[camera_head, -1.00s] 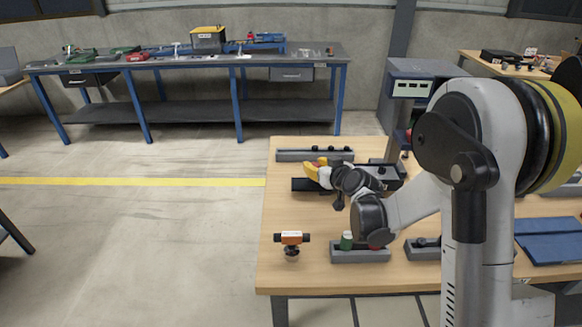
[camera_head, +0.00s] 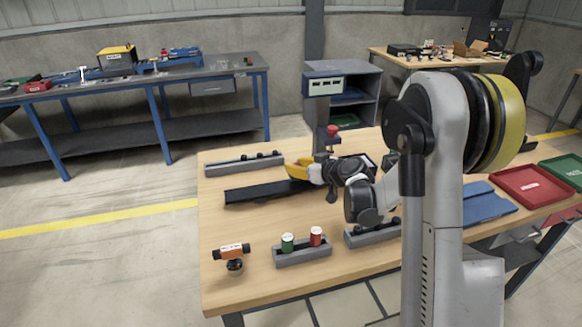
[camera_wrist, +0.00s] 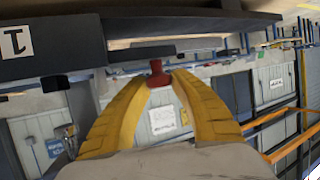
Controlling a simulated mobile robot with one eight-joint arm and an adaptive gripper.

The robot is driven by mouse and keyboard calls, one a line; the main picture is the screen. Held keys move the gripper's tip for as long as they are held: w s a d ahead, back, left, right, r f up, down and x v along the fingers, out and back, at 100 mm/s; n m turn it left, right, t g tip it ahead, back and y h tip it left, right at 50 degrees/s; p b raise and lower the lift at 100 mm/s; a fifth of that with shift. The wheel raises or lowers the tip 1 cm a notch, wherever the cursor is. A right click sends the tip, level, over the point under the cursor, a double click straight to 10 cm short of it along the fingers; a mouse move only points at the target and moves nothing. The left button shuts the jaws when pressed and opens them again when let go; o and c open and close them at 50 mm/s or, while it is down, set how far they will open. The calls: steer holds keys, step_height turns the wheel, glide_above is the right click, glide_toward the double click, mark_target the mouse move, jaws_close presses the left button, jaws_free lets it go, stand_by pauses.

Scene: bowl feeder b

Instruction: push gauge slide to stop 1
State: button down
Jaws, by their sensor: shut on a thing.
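My gripper (camera_head: 299,168), with yellow fingers, is at the long dark gauge rail (camera_head: 262,192), which lies across the far part of the wooden table. In the wrist view its fingertips (camera_wrist: 158,80) are shut on a small red knob (camera_wrist: 156,72), which joins a dark reddish bar (camera_wrist: 130,54) under the rail's dark body. A white plate marked "1" (camera_wrist: 14,42) is on the dark body at the left of that view, with a short black peg (camera_wrist: 55,83) near it. In the head view my arm hides the rail's right end and the knob.
A grey bar with black knobs (camera_head: 240,165) lies behind the rail. A grey holder (camera_head: 303,256) with green and red cylinders, another grey block (camera_head: 373,236) and an orange-black piece (camera_head: 234,252) stand at the front.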

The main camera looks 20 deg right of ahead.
steer(key=c, duration=1.1)
jaws_free()
steer(key=shift+c, duration=0.2)
steer(key=v, duration=1.2)
